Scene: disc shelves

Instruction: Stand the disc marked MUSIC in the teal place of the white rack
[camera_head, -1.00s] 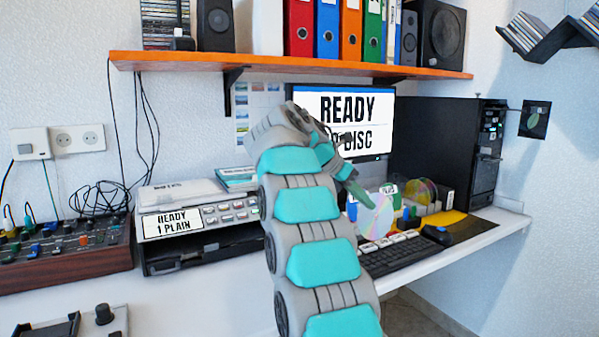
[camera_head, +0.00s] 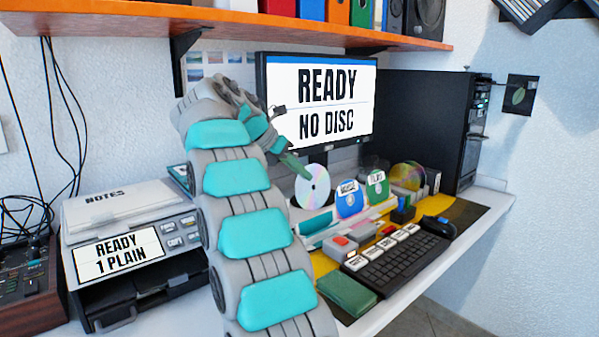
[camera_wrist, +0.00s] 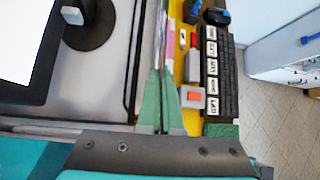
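A shiny silver disc (camera_head: 312,187) stands upright between the green fingers of my gripper (camera_head: 296,166). In the wrist view the gripper (camera_wrist: 161,112) is shut on the disc's edge (camera_wrist: 161,42), seen nearly edge-on. No marking can be read on the disc. The white rack (camera_head: 325,236) is just below and to the right of it, with a teal strip at its left part. The disc is at or above that left part; I cannot tell whether it touches. A blue disc (camera_head: 350,204) and a green disc (camera_head: 377,190) stand farther right, with small white labels that are too blurred to read surely.
A gold disc (camera_head: 407,175) stands at the right back. A keyboard (camera_head: 398,262), a green box (camera_head: 346,294) and a grey box with a red button (camera_head: 340,246) lie in front. The monitor (camera_head: 322,100) is behind the disc, and the printer (camera_head: 130,235) is at left.

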